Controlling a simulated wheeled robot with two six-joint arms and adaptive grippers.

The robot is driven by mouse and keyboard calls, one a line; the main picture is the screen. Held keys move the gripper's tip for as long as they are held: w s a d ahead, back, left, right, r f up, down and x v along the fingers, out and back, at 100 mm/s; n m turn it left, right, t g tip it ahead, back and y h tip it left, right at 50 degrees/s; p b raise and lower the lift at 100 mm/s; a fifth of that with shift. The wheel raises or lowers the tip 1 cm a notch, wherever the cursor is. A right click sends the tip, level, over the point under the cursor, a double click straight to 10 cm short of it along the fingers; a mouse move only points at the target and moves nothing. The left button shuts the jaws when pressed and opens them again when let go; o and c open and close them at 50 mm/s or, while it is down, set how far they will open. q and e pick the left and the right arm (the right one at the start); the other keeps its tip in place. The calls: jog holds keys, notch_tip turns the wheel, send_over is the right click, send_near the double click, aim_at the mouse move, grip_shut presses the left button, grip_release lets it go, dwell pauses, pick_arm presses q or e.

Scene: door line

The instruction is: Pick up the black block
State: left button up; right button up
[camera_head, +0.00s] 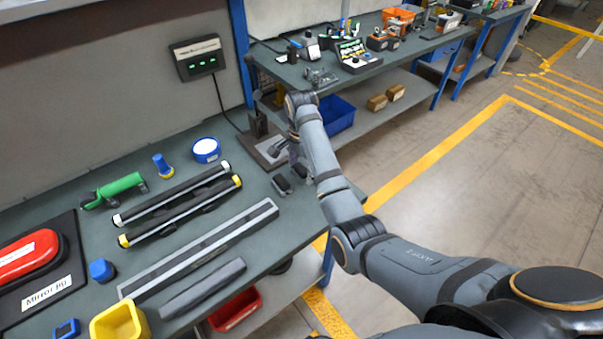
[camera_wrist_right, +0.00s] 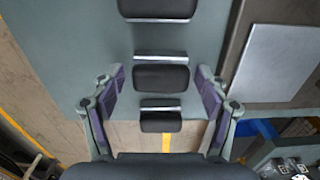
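A black block (camera_wrist_right: 160,78) with a silver edge lies on the bench, centred between the two fingers of my right gripper (camera_wrist_right: 160,84) in the right wrist view. The fingers are open, with a gap on each side of it. Two similar dark blocks are in line with it: a larger one (camera_wrist_right: 158,9) at the top and a smaller one (camera_wrist_right: 161,121) by the bench edge. In the head view, dark blocks (camera_head: 282,184) show below my right gripper (camera_head: 293,158), partly hidden by the arm. My left gripper is out of view.
A fixture with a pale plate (camera_head: 272,148) stands close beyond the blocks. Long black bars (camera_head: 180,210), a grey rail (camera_head: 200,247), a green tool (camera_head: 118,188) and a yellow bin (camera_head: 120,322) occupy the bench to the left. The bench edge is close on the right.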

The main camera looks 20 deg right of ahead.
jog(key=c, duration=1.2)
jog(key=shift+o, duration=0.2)
jog(key=shift+r, duration=0.1)
